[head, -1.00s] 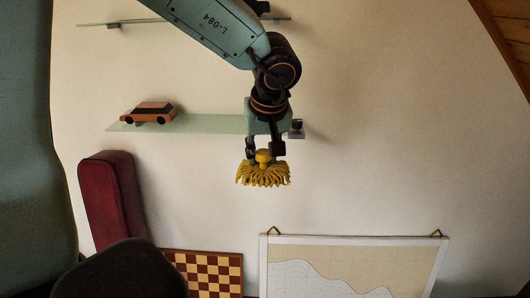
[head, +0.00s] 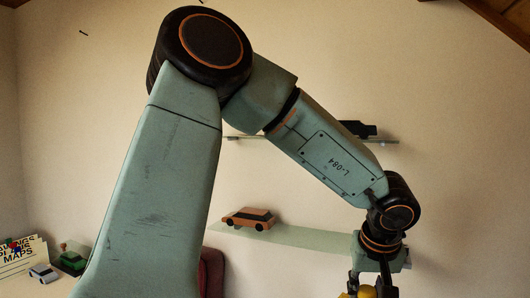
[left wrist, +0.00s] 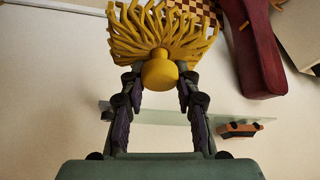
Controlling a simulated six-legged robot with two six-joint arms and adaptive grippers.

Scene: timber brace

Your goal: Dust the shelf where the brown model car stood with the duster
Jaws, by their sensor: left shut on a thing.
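My left gripper (head: 372,284) is shut on the yellow duster (head: 365,293), at the bottom edge of the head view in front of the right part of the lower glass shelf (head: 300,237). In the left wrist view the fingers (left wrist: 159,80) hold the duster's round knob, with its yellow strands (left wrist: 165,35) fanned out beyond. An orange-brown model car (head: 249,218) stands at the left end of the lower shelf; it also shows in the left wrist view (left wrist: 240,129). No contact between duster and shelf can be made out. My right gripper is not in view.
A dark model car (head: 358,129) stands on the upper shelf (head: 388,140), partly behind my arm. Small cars, one pale (head: 43,272) and one green (head: 73,261), stand at the lower left beside books (head: 20,253). A red case (left wrist: 250,45) and a chequered board (left wrist: 203,10) show in the left wrist view.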

